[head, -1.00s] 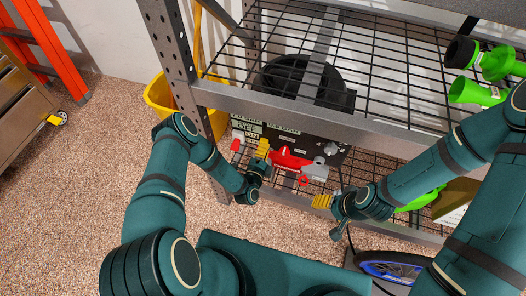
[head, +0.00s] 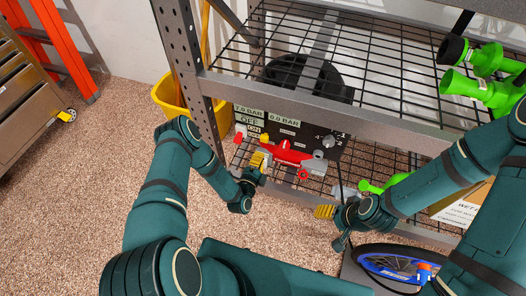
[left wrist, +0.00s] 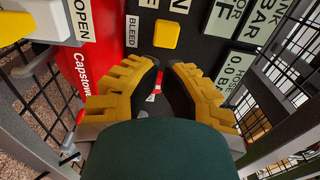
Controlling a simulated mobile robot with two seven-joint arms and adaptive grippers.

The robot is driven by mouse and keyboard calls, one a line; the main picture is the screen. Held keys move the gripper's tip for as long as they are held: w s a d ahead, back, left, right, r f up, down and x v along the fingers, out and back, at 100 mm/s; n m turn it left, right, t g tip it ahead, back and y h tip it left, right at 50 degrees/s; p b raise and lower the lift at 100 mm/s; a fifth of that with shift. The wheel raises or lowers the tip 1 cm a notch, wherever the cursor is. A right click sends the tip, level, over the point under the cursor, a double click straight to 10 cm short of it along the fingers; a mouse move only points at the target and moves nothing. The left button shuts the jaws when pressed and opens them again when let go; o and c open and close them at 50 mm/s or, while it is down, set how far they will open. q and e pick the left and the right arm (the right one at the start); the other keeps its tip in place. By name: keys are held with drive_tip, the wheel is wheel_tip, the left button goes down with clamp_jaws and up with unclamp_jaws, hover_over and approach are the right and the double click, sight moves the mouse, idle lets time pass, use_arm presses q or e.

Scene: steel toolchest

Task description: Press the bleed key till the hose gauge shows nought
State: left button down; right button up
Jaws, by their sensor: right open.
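The yellow bleed key (left wrist: 166,36) stands on the dark panel beside the BLEED label in the left wrist view. It also shows as a small yellow patch in the head view (head: 264,138). My right gripper (head: 322,211) is open and empty, lower right of the panel.
The shelf's perforated upright (head: 184,70) stands close left of my left gripper. A blue-rimmed wheel (head: 395,266) is low at right. The speckled floor (head: 110,130) at left is clear.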

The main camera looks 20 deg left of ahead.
use_arm(q)
drive_tip(key=s+p, duration=0.1)
drive_tip(key=s, duration=0.5)
drive_tip(key=shift+a, duration=0.2)
use_arm(e)
drive_tip(key=shift+a+r, duration=0.1)
drive_tip(key=shift+r, duration=0.55)
idle(0.6)
use_arm(q)
drive_tip(key=d+r+n+g+h, duration=0.2)
drive_tip(key=d+r+n+g, duration=0.2)
drive_tip(key=n+g, duration=0.35)
drive_tip(key=s+d+r+n+g, duration=0.2)
drive_tip(key=s+r+n+g, duration=0.2)
drive_tip(key=s+n, duration=0.2)
drive_tip(key=s+d+r+n+g+h, duration=0.1)
drive_tip(key=s+d+r+n+g, duration=0.2)
drive_tip(key=s, duration=0.5)
drive_tip(key=r+n+g, duration=0.1)
drive_tip(key=n+g, duration=0.1)
drive_tip(key=n, duration=0.1)
drive_tip(key=shift+s+r, duration=0.15)
drive_tip(key=shift+r, duration=0.15)
use_arm(e)
drive_tip(key=shift+c, duration=1.4)
use_arm(q)
drive_tip(key=shift+n, duration=0.25)
use_arm(e)
drive_tip(key=shift+c, duration=0.3)
